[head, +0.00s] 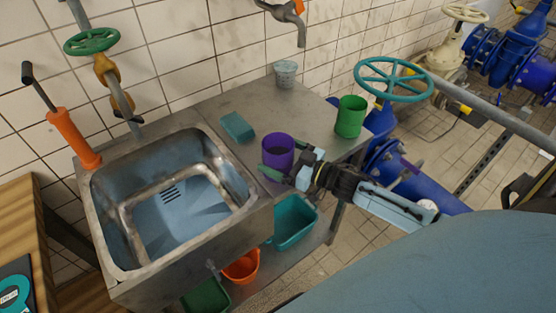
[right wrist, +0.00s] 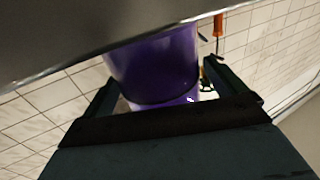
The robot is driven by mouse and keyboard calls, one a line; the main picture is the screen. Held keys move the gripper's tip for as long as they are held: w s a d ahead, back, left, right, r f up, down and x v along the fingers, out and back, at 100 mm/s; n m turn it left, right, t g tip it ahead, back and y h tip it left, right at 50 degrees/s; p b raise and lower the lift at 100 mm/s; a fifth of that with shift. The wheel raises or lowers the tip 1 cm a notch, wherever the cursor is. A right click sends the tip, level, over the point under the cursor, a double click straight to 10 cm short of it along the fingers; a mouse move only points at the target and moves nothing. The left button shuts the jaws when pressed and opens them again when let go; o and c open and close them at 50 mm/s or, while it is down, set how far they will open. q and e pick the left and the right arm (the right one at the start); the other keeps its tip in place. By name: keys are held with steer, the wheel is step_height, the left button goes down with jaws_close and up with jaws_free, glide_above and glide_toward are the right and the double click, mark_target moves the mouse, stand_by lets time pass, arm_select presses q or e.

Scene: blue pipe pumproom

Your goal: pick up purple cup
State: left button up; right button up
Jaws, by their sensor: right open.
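The purple cup (head: 278,146) stands upright on the metal counter, just right of the sink. My right gripper (head: 282,160) reaches in from the right, low at the cup's near side. In the right wrist view the cup (right wrist: 155,65) fills the space between the two dark fingers (right wrist: 160,80). The jaws are open, with one finger on each side of the cup. I cannot tell whether either finger touches it. My left gripper is not in view.
The sink (head: 125,235) lies left. A teal bin (head: 293,222) and orange bucket (head: 242,266) sit below. A teal valve wheel (head: 393,79) stands right.

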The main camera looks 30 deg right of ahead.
steer(key=shift+w+a, duration=0.15)
steer(key=shift+w, duration=0.05)
steer(key=shift+c, duration=0.5)
steer(key=c, duration=1)
steer(key=shift+r, duration=0.1)
